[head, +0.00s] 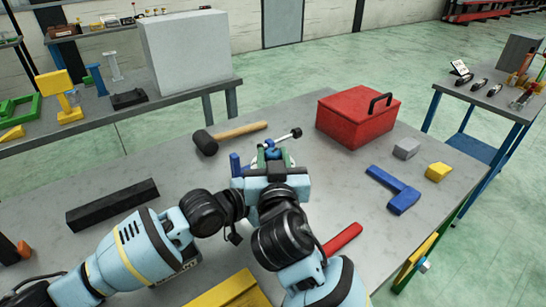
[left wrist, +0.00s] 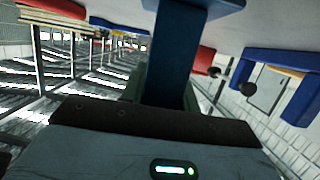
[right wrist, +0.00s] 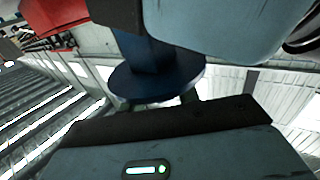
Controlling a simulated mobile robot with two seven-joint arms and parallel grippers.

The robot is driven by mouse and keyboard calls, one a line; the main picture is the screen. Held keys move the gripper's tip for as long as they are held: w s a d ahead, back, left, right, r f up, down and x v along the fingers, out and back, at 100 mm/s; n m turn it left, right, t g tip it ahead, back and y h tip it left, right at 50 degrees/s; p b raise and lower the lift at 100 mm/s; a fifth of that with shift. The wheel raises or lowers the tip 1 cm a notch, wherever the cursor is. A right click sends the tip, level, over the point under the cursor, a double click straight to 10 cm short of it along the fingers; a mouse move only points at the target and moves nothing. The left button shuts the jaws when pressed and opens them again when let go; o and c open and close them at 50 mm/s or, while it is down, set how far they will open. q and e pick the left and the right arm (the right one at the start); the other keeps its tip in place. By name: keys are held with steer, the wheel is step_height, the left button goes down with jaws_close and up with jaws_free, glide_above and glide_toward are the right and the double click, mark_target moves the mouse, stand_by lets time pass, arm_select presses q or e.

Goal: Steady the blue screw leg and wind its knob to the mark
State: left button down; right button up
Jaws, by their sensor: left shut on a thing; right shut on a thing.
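The blue screw leg (head: 272,153) stands among my grippers in the middle of the table, largely hidden in the head view. In the left wrist view its blue post (left wrist: 178,60) runs straight into my left gripper, which is shut on it. In the right wrist view a dark blue round disc, seemingly the knob (right wrist: 155,83), is just beyond the jaw of my right gripper (head: 275,168), which is shut with its contact hidden. My left gripper's light-blue body (right wrist: 215,25) is close beside it. I cannot make out the mark.
A mallet (head: 235,131) lies behind, and a red toolbox (head: 357,118) stands behind right. A blue T-shaped piece (head: 395,190), grey block (head: 406,148) and yellow block (head: 438,172) are at right. A black bar (head: 112,204) lies left. A red-handled item (head: 342,239) lies close to my right arm.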

steer(key=shift+d+f+h, duration=0.15)
steer(key=shift+f+h, duration=0.1)
steer(key=shift+h, duration=0.05)
steer(key=o, duration=0.9)
steer(key=shift+o, duration=0.2)
steer(key=shift+r, duration=0.1)
steer(key=s, duration=0.7)
steer(key=shift+s+d, duration=0.15)
steer(key=shift+s, duration=0.15)
